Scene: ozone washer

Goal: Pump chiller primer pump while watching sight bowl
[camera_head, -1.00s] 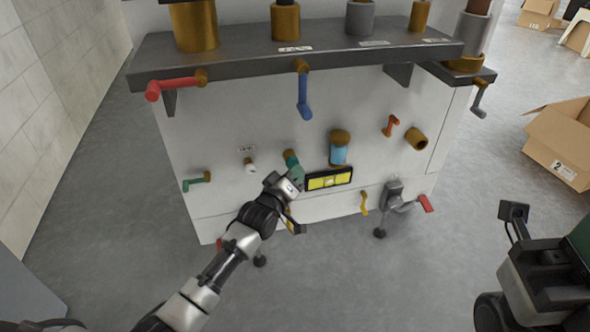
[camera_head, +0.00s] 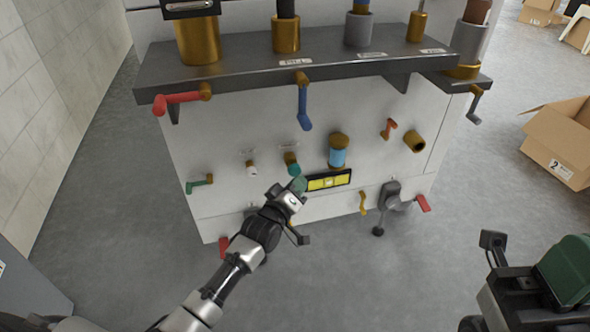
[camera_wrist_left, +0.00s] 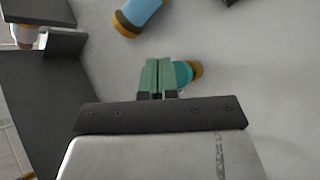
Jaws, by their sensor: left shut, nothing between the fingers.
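A teal knob in a brass collar (camera_head: 291,163), seemingly the primer pump, sticks out of the white panel. My left gripper (camera_head: 299,184) is shut and empty, with its green fingertips just below and right of the knob. In the left wrist view, the closed fingers (camera_wrist_left: 157,76) lie beside the teal knob (camera_wrist_left: 182,74) and partly overlap its edge; I cannot tell if they touch. The light-blue sight bowl (camera_head: 338,157) with a brass cap is right of the knob, and also in the left wrist view (camera_wrist_left: 141,12). My right gripper (camera_head: 567,270) is cut off at lower right.
A yellow level gauge (camera_head: 328,181) sits right beside my left fingertips. A white knob (camera_head: 251,168), green handle (camera_head: 200,184), red lever (camera_head: 180,98) and blue lever (camera_head: 304,107) project from the unit. A dark shelf (camera_head: 240,65) overhangs. A cardboard box (camera_head: 560,145) stands right.

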